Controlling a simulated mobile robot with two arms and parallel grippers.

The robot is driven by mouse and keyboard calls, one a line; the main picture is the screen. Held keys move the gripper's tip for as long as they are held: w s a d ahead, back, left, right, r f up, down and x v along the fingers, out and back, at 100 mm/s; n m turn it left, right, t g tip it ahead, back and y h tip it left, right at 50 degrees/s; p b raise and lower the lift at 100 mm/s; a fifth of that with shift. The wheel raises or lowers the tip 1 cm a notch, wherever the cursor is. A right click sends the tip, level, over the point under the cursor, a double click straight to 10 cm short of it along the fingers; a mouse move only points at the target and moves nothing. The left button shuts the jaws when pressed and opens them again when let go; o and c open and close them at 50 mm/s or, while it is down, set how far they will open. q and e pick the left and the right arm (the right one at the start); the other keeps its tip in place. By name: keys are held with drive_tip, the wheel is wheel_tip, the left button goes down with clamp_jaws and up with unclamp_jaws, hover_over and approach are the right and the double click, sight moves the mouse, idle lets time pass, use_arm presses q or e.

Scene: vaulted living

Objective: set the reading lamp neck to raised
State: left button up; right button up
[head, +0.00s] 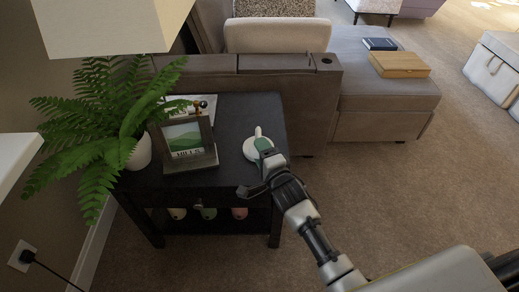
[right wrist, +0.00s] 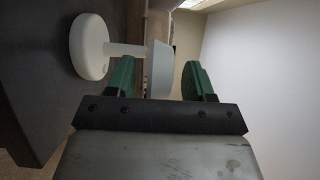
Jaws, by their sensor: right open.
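The small white reading lamp (head: 251,155) stands on the dark side table (head: 237,112), near its right edge. In the right wrist view its round base (right wrist: 89,46) is against the tabletop, and a short neck (right wrist: 124,48) runs from it to the flared head (right wrist: 159,71). My right gripper (head: 266,150) is at the lamp, partly covering it in the head view. Its two green fingers are apart, and the lamp head shows in the gap, closer to the left finger. I cannot tell whether that finger touches it. My left gripper is not in view.
A framed picture (head: 187,139), a potted fern (head: 105,115) and a large lampshade (head: 108,25) crowd the table's left side. A grey sofa (head: 270,85) stands behind. A wooden box (head: 399,64) and dark book (head: 380,44) lie on its chaise. Carpet (head: 400,190) is open at right.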

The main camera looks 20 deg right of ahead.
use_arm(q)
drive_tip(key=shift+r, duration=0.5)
use_arm(e)
drive_tip(key=shift+w+a, duration=0.1)
drive_tip(key=shift+w, duration=0.6)
clamp_jaws()
